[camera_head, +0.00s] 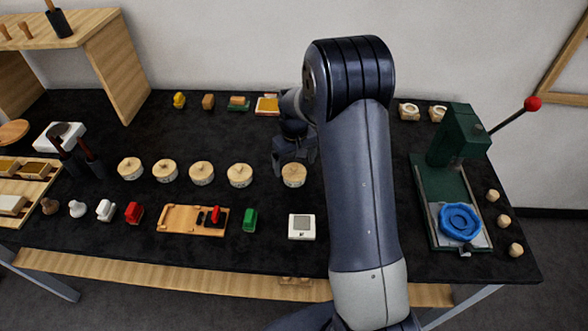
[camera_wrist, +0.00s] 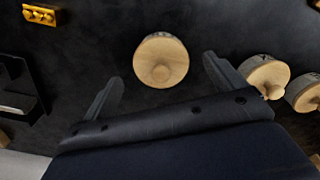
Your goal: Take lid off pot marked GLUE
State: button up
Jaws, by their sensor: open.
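Several round pots with pale wooden lids and small knobs stand in a row on the dark table, among them one at the row's left end (camera_head: 130,168) and one at its right end (camera_head: 293,175). Their markings are too small to read, so I cannot tell which says GLUE. My gripper (camera_head: 295,160) is over the right-end pot, partly hidden by my arm. In the wrist view my open gripper (camera_wrist: 162,70) has a finger on each side of a round lid (camera_wrist: 161,60) with its knob facing me. I see no contact. Another lidded pot (camera_wrist: 265,76) is close outside one finger.
A green press (camera_head: 450,190) with a red-knobbed lever and blue ring stands at the right. A white square device (camera_head: 302,226), a wooden tray (camera_head: 180,220) and several stamps lie in front of the pots. A wooden shelf (camera_head: 118,65) is at the back left.

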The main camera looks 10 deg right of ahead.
jog(key=shift+f, duration=1.1)
jog(key=shift+c, duration=0.5)
jog(key=c, duration=1)
jog(key=shift+o, duration=0.2)
